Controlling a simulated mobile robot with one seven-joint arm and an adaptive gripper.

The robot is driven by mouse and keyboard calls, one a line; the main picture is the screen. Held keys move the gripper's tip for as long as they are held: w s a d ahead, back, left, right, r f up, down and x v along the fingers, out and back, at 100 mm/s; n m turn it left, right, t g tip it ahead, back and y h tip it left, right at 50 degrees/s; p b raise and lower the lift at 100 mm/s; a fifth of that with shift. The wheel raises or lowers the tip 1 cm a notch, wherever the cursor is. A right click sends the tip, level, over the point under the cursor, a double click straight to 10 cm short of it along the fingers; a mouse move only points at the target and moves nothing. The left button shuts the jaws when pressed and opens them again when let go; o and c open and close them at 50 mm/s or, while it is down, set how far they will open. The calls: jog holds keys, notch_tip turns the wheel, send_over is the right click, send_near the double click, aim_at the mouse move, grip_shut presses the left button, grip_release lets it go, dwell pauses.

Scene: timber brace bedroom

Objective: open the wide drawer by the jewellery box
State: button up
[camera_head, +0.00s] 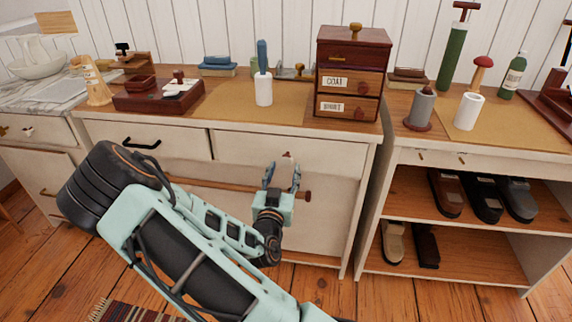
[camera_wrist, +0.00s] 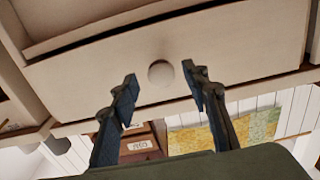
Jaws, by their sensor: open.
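The wide drawer (camera_head: 330,157) is a cream front with a small round knob, in the dresser below the jewellery box. It looks shut in the head view. The jewellery box (camera_head: 352,52) is dark red wood with labelled small drawers, standing on the dresser top. My gripper (camera_head: 283,170) is open in front of the drawer, fingers pointing at it. Contact with the knob cannot be told. The box's label also shows upside down there.
A wooden rail (camera_head: 240,187) runs across the dresser front just below the drawer, close to my gripper. A left drawer (camera_head: 165,142) has a black handle. A shoe shelf (camera_head: 460,215) stands on the right. A white bottle with a blue top (camera_head: 263,88) stands on the dresser.

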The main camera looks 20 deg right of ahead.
aim_at(286, 163)
jog(key=shift+b+x, duration=0.3)
jog(key=shift+x, duration=2)
grip_shut()
